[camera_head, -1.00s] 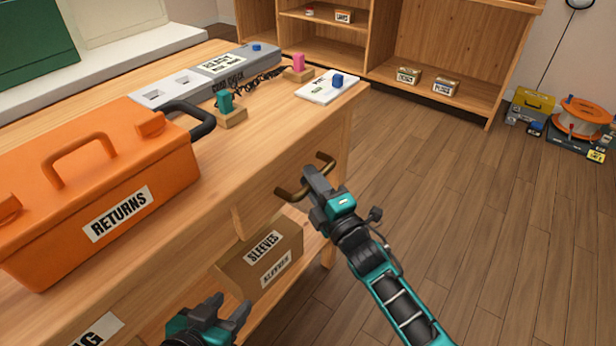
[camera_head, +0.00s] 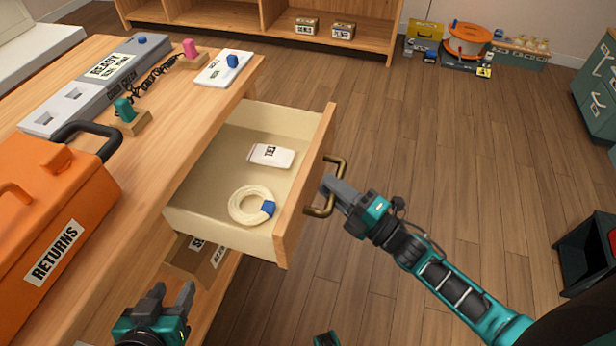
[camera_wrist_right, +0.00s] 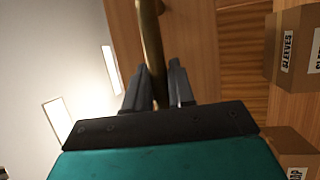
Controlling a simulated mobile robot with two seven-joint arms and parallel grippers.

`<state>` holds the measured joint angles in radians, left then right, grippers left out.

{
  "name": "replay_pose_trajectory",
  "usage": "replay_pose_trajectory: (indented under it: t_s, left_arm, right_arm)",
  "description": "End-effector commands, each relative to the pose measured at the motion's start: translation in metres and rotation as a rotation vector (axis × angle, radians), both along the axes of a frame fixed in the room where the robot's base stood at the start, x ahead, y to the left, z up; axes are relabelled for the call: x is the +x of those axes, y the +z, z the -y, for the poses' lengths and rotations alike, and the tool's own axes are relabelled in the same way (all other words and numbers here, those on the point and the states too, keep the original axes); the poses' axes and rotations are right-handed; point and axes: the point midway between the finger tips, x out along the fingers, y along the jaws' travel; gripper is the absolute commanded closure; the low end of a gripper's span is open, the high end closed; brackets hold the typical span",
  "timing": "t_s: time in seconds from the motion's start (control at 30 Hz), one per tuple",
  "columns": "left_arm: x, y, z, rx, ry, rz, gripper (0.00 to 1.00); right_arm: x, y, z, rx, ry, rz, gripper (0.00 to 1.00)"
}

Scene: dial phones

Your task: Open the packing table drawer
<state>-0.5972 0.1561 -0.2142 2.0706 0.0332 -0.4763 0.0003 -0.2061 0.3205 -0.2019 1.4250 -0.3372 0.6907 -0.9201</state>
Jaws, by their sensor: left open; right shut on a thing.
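The packing table (camera_head: 150,190) has its drawer (camera_head: 310,175) pulled well out. Inside the drawer lie a coil of cream cord with a blue band (camera_head: 240,205) and a small white labelled packet (camera_head: 271,155). My right gripper (camera_head: 328,187) is shut on the drawer's brass handle (camera_head: 338,165). In the right wrist view the handle bar (camera_wrist_right: 153,55) runs between the two fingers (camera_wrist_right: 155,90). My left gripper (camera_head: 170,298) is open and empty, low beside the table's front, left of the drawer.
An orange RETURNS toolbox (camera_head: 50,220) and a grey READY station (camera_head: 105,75) stand on the tabletop. A SLEEVES box (camera_head: 195,258) sits on the shelf below the drawer. The wooden floor (camera_head: 450,150) right of the drawer is clear.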

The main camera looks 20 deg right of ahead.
Motion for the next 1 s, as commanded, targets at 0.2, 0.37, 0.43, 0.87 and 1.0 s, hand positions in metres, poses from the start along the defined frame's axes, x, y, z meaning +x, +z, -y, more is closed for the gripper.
replay_pose_trajectory:
  t_s: [0.2, 0.37, 0.43, 0.87, 1.0]
  left_arm:
    - [0.002, 0.004, 0.002, -0.008, 0.005, 0.003, 0.53]
    - [0.004, 0.006, 0.003, -0.010, 0.006, 0.006, 0.53]
    - [0.004, 0.006, 0.003, -0.011, 0.006, 0.007, 0.53]
    - [0.004, 0.005, 0.002, -0.007, 0.004, 0.005, 0.53]
    - [0.003, 0.004, 0.001, -0.002, 0.001, 0.005, 0.53]
  right_arm:
    - [-0.011, 0.000, 0.014, 0.002, 0.000, -0.001, 1.00]
    - [-0.012, 0.000, 0.017, 0.002, 0.000, 0.000, 1.00]
    - [-0.012, 0.000, 0.017, 0.002, 0.000, 0.000, 1.00]
    - [-0.012, 0.000, 0.017, 0.001, -0.001, 0.000, 0.56]
    - [-0.012, 0.000, 0.017, 0.001, -0.001, 0.000, 0.56]
